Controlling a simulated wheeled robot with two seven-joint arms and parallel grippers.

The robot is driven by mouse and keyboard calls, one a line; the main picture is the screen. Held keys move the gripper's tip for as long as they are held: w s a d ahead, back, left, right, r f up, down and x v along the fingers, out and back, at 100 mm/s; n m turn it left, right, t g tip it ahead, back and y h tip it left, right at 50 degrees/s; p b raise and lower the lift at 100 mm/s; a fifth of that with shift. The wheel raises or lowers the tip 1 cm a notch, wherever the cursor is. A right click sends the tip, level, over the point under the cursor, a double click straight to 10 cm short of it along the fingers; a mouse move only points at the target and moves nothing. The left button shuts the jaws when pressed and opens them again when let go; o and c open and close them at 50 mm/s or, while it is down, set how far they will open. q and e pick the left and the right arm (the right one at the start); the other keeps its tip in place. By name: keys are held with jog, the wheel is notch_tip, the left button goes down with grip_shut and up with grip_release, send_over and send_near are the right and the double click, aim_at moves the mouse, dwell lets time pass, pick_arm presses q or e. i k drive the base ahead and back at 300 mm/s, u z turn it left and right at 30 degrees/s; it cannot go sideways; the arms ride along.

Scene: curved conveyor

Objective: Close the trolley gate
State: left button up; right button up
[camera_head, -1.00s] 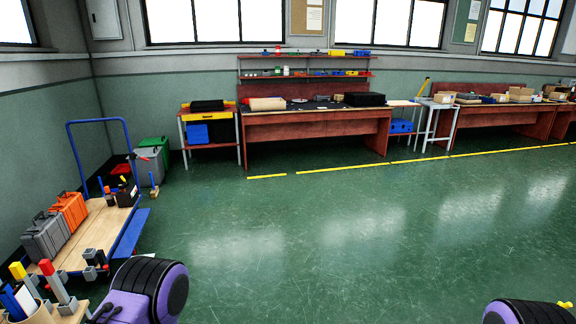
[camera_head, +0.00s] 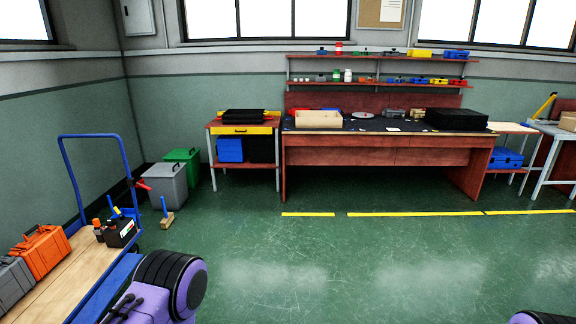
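The trolley (camera_head: 68,262) stands at the left, with a wooden deck and a blue tubular handle frame (camera_head: 90,136) upright at its far end. A flat blue panel (camera_head: 106,287) runs low along the deck's right side; it looks like the lowered gate, though I cannot be sure. An orange case (camera_head: 42,250) and a grey case (camera_head: 13,284) stand on the deck's left side. A black box (camera_head: 120,232) and small bottles stand near the far end. Purple and black parts of my arms show at the bottom edge. Both grippers are out of view.
A grey bin (camera_head: 165,185) and a green bin (camera_head: 184,160) stand behind the trolley near the wall. A small wooden block with a blue post (camera_head: 166,216) is on the floor. A red workbench (camera_head: 380,160) stands ahead. The green floor between is clear.

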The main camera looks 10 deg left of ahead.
aim_at(113, 283)
jog(key=u, duration=0.7)
jog(key=i, duration=1.75)
jog(key=u, duration=1.75)
jog(key=i, duration=1.65)
jog(key=u, duration=0.3)
